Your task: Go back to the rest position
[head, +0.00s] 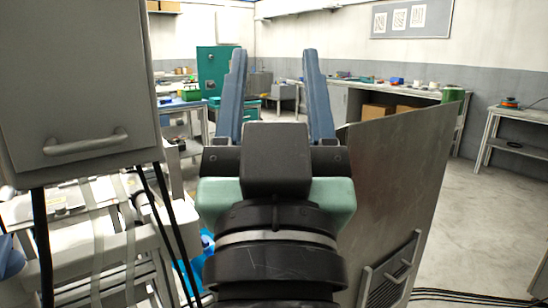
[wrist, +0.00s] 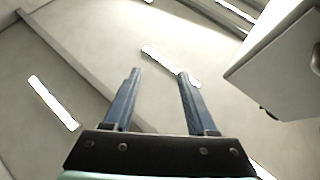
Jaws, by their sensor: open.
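My gripper (head: 274,75) is raised in the middle of the head view, its two blue fingers pointing up and spread apart. It is open and nothing is between the fingers. In the wrist view my gripper (wrist: 160,85) also shows empty, with the ceiling and its bright lamps behind it. No film reel can be made out in either view.
A grey cabinet with a handle (head: 85,145) is close on the left. A metal panel (head: 395,170) stands close on the right. Workbenches (head: 430,94) line the back wall. A small table (head: 515,112) stands far right. Open floor (head: 465,220) lies right of the panel.

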